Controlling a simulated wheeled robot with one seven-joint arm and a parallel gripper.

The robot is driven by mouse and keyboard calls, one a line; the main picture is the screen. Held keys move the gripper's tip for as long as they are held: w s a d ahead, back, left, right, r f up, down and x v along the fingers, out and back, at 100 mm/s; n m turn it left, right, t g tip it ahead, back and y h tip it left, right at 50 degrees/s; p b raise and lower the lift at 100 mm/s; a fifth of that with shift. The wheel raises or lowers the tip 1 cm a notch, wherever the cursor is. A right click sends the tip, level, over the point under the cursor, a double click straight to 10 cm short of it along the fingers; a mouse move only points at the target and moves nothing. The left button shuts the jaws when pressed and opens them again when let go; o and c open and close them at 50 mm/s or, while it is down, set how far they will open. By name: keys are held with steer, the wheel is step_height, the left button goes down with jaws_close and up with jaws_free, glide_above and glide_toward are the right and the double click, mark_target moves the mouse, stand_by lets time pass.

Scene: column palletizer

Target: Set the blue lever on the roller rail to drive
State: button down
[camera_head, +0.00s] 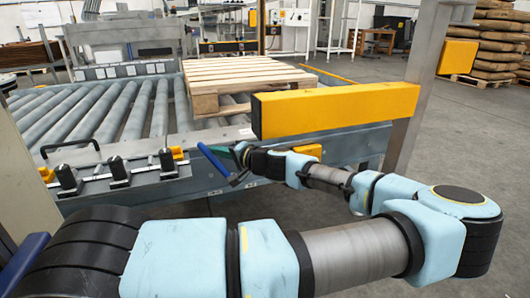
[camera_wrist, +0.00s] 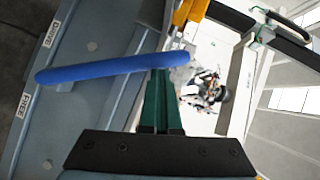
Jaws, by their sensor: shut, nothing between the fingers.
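The blue lever (camera_head: 214,161) sits at the front side of the roller rail (camera_head: 180,183) in the head view, slanting down to the right. In the wrist view the blue lever (camera_wrist: 110,68) runs nearly level across the picture. Its left end lies between the DRIVE label (camera_wrist: 52,33) and the FREE label (camera_wrist: 23,105). My gripper (camera_head: 238,152) is just right of the lever in the head view. In the wrist view its green fingers (camera_wrist: 160,75) are shut and empty, with their tips at the lever's right part. I cannot tell whether they touch it.
A wooden pallet (camera_head: 240,78) lies on the rollers behind. A yellow guard beam (camera_head: 335,108) stands above and right of my gripper. Several black knobs (camera_head: 118,170) and a black handle (camera_head: 70,145) are on the rail's left front. Open floor (camera_head: 460,130) lies to the right.

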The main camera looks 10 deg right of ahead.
steer(key=shift+s+a+f, duration=0.1)
steer(key=shift+s+a, duration=0.1)
steer(key=shift+a, duration=0.25)
steer(key=p+v, duration=0.1)
steer(key=v, duration=1)
steer(key=shift+w+d, duration=0.2)
steer(key=shift+d, duration=0.15)
steer(key=shift+a, duration=0.1)
